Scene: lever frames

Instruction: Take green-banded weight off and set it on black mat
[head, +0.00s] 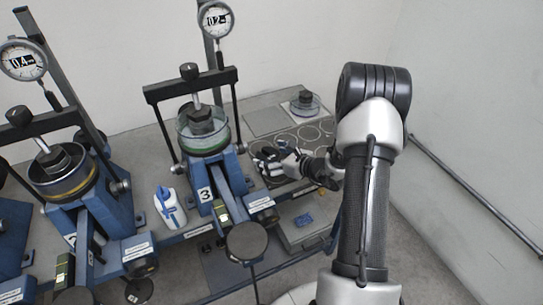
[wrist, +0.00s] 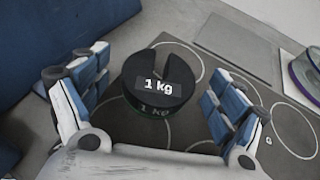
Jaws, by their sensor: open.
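A dark slotted weight marked "1 kg" (wrist: 158,88), with a green band low on its side, stands between my open fingers in the wrist view. My gripper (wrist: 154,72) has a gap to the weight on both sides. The black mat (wrist: 238,78) with pale circles lies under and beside the weight, and the weight appears to rest on it. In the head view my gripper (head: 280,160) is low over the left part of the mat (head: 318,127); its fingers largely hide the weight there.
Lever frame 3 (head: 207,190) stands just left of my gripper; its round dark hanger plate (head: 246,240) looks bare. A white-blue bottle (head: 170,208) stands left of it. A grey plate (head: 266,121) and a glass dish (head: 305,105) lie behind. Circles on the mat's right are empty.

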